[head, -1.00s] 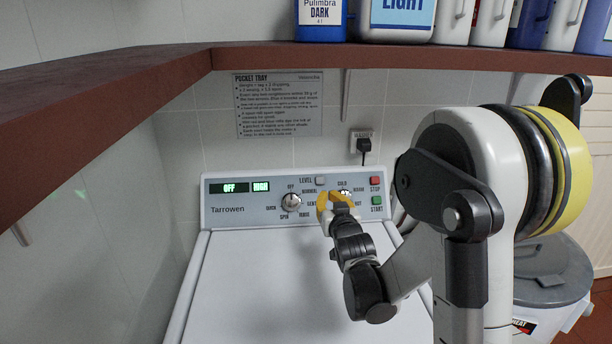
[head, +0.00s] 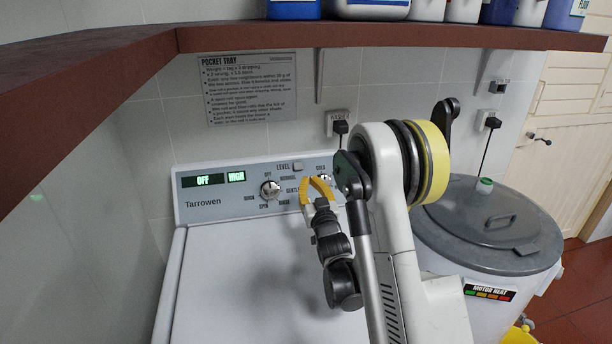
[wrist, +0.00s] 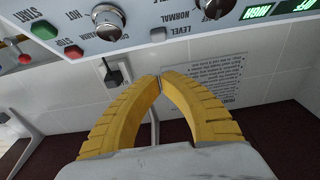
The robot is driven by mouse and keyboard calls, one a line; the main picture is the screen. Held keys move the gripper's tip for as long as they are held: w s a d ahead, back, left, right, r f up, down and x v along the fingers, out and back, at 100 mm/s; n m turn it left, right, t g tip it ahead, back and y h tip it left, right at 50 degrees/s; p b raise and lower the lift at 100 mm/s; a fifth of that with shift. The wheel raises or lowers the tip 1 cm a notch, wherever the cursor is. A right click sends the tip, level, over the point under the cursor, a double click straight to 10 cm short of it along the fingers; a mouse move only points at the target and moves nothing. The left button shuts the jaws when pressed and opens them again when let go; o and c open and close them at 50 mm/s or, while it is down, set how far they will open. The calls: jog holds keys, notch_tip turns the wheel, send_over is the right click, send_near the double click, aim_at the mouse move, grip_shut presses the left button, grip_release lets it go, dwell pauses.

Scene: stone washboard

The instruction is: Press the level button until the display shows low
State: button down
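The washer's control panel (head: 222,207) shows green displays: OFF (head: 203,180) and HIGH (head: 236,177). HIGH also shows upside down in the wrist view (wrist: 257,12). My gripper (head: 316,180) has yellow fingers, just below and right of the button in the head view. In the wrist view, its fingertips (wrist: 160,78) meet with nothing between them, and the button appears just beyond them, apart from them.
A dial (head: 270,190) is left of my gripper; another knob (head: 324,180) is partly hidden behind it. Red (wrist: 72,52) and green (wrist: 43,30) buttons sit along the panel. A brown shelf (head: 400,36) runs above.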

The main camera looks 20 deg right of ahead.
jog(key=b, duration=0.2)
send_near(302, 166)
jog(key=w+r, duration=0.4)
jog(key=r, duration=0.1)
jog(key=w+f, duration=0.1)
jog(key=w+d+f, duration=0.1)
jog(key=w, duration=0.1)
jog(key=shift+b, duration=0.4)
jog(key=shift+w+f, duration=0.15)
jog(key=shift+w, duration=0.2)
